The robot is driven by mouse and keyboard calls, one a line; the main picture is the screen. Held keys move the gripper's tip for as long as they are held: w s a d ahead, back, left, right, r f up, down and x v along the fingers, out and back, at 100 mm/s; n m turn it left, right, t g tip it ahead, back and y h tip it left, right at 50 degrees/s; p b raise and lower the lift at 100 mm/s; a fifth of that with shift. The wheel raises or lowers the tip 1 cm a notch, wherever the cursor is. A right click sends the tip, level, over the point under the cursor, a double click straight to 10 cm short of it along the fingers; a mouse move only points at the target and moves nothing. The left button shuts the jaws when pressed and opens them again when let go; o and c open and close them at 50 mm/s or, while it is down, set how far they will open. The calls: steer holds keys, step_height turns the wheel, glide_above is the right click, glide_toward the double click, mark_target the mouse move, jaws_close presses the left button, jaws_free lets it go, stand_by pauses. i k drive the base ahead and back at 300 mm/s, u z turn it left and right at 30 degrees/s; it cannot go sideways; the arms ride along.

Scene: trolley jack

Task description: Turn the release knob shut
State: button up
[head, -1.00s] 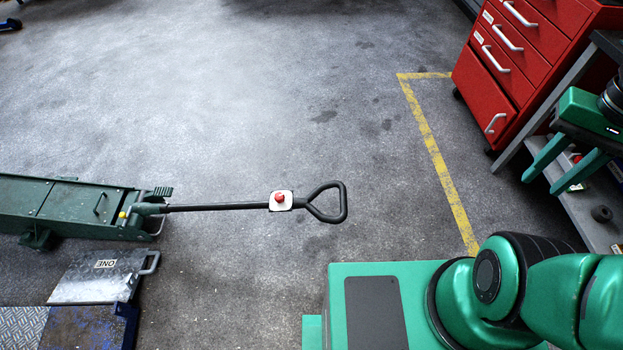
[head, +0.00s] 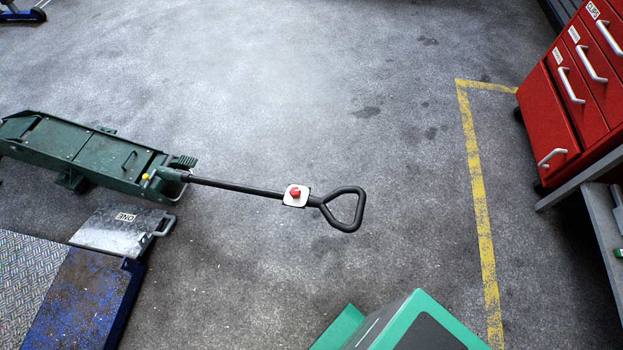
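The release knob (head: 295,192) is a small red knob on a white square plate (head: 302,201). The plate sits on the black handle bar (head: 240,188) of the green trolley jack (head: 95,155), close to the D-shaped grip (head: 345,209). The jack lies at the left and its handle reaches right to the middle of the view, above the floor. How far the knob is turned cannot be told. My gripper is not in view now, and nothing touches the knob or handle.
A metal plate marked ONE (head: 115,230) and a blue-edged ramp (head: 80,300) lie at lower left. A red drawer cabinet (head: 570,110) and a grey bench (head: 600,220) stand at right. A yellow floor line (head: 475,180) runs before them. The floor around the handle is clear.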

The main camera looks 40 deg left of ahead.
mark_target(295, 192)
steer(key=u, duration=0.05)
steer(key=k, duration=2.1)
steer(key=u, duration=0.85)
steer(key=i, duration=1.25)
steer(key=z, duration=0.05)
